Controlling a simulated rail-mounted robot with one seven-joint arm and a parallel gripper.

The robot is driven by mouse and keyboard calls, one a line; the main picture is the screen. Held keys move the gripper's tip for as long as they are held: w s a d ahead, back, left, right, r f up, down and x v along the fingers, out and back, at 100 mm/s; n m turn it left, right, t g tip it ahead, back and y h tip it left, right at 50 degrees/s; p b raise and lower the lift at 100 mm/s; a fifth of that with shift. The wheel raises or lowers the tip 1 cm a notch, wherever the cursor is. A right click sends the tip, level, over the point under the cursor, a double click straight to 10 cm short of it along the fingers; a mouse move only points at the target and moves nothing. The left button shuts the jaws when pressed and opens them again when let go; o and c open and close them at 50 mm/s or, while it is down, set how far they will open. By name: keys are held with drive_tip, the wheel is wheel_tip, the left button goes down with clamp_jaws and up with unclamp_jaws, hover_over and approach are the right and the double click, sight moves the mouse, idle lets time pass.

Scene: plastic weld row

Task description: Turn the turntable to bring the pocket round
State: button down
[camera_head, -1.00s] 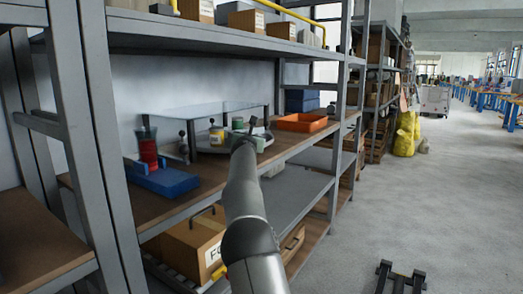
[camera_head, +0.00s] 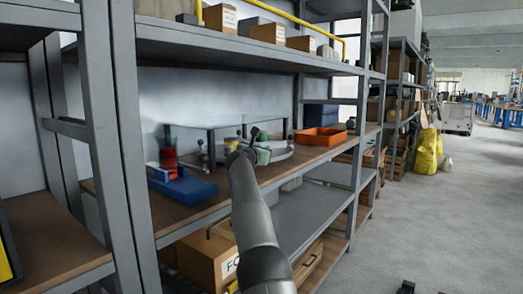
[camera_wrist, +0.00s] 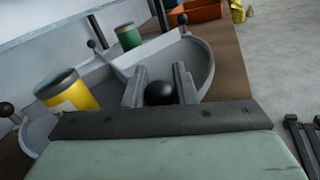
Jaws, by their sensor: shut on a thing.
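The turntable (camera_wrist: 205,62) is a round grey tray with a raised rim and dividing walls; it also shows on the shelf in the head view (camera_head: 284,154). Black ball knobs stand around it, one at the back (camera_wrist: 182,18). My gripper (camera_wrist: 159,88) is over its near side, with its two grey fingers shut on a black ball knob (camera_wrist: 160,94). My gripper's body hides the near part of the tray.
An orange bin (camera_head: 321,137) stands right of the turntable on the same shelf. A blue block (camera_head: 184,188) and a red cylinder (camera_head: 169,160) are to the left. Shelf posts (camera_head: 130,150) and the upper shelf board (camera_head: 230,45) bound the space. The floor aisle at right is mostly clear.

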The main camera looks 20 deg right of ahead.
drive_tip(key=c, duration=1.2)
unclamp_jaws()
drive_tip(key=shift+w+f, duration=0.1)
drive_tip(key=shift+a, duration=0.1)
drive_tip(key=shift+s+a+b, duration=0.15)
drive_tip(key=shift+s+b, duration=0.2)
drive_tip(key=shift+b, duration=0.2)
drive_tip(key=b+v, duration=0.5)
drive_tip(key=v, duration=1.1)
drive_tip(key=shift+s+a+b, duration=0.25)
drive_tip(key=shift+b, duration=0.05)
